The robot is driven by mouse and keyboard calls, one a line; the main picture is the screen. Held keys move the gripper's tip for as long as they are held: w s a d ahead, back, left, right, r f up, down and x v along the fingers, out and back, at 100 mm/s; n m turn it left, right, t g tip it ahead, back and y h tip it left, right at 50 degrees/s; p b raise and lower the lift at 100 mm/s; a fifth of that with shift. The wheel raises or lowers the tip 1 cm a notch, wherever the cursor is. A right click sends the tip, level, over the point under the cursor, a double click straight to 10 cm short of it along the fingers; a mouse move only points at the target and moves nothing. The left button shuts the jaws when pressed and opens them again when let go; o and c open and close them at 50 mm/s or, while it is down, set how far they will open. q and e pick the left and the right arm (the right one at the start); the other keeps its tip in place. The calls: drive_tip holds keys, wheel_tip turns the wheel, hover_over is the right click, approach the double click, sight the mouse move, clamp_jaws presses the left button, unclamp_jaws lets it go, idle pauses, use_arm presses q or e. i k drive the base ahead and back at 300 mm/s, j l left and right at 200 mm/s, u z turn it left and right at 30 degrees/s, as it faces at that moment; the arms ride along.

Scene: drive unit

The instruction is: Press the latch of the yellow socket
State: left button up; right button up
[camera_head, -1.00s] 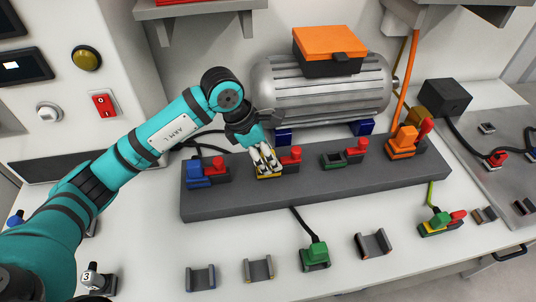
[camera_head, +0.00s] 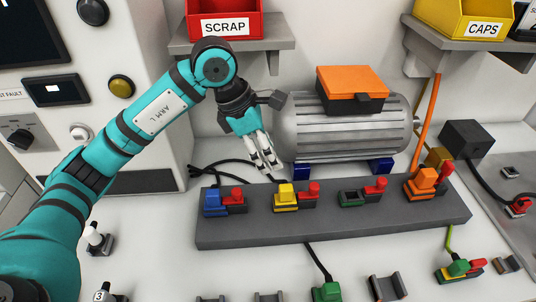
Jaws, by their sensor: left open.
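The yellow socket (camera_head: 285,197) sits on the dark grey block (camera_head: 330,226), between the blue socket and the dark green one. A red latch lever (camera_head: 312,190) stands raised just to its right. My left gripper (camera_head: 266,166) is open and empty, pointing down, above and slightly left of the yellow socket and apart from it. My right gripper is not in the view.
The blue socket (camera_head: 213,201), dark green socket (camera_head: 352,198) and orange socket (camera_head: 422,183) share the block, each with a red lever. A ribbed grey motor (camera_head: 345,132) stands behind. A green plug (camera_head: 326,291) lies in front.

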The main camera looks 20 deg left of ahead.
sight(314, 188)
drive_tip(key=k+l, duration=0.2)
drive_tip(key=k, duration=0.3)
drive_tip(key=k+l, duration=0.2)
drive_tip(key=k, duration=0.25)
drive_tip(key=k+l, duration=0.25)
drive_tip(key=k, duration=0.25)
